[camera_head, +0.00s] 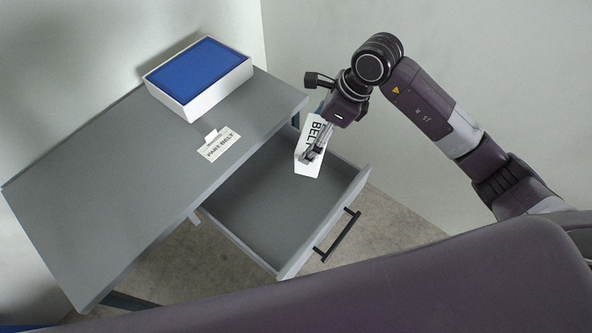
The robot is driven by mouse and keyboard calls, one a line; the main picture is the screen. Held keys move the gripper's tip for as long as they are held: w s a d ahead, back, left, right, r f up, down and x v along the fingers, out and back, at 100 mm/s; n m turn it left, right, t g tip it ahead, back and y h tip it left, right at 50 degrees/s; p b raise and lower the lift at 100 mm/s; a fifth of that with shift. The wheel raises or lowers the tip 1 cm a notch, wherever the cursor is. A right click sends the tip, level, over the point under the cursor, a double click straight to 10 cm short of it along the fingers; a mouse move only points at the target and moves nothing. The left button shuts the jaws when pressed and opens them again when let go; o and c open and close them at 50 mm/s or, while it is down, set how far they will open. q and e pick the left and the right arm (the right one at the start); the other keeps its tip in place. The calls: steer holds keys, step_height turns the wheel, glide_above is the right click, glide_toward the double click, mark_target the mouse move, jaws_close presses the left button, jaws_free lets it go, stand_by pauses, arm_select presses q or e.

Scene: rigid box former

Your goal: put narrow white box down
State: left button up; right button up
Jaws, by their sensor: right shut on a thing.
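The narrow white box (302,156) has black lettering that reads "BELT". It is upright or slightly tilted at the far right corner of the open drawer (262,205). My right gripper (312,153) is shut on the narrow white box from above, and its fingers cover part of the box. I cannot tell whether the box touches the drawer floor. My left gripper is not in view.
A grey desk (120,190) holds a white box with a blue top (197,70) at the back and a white card reading "PART BELT" (219,146). The drawer has a black handle (338,235); its visible floor is bare.

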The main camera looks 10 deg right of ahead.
step_height(320, 180, down, 15)
steer(key=shift+w+r+p, duration=0.1)
steer(key=shift+p, duration=0.3)
steer(key=shift+f, duration=0.25)
steer(key=shift+f, duration=0.2)
steer(key=o, duration=1)
steer(key=shift+r, duration=0.15)
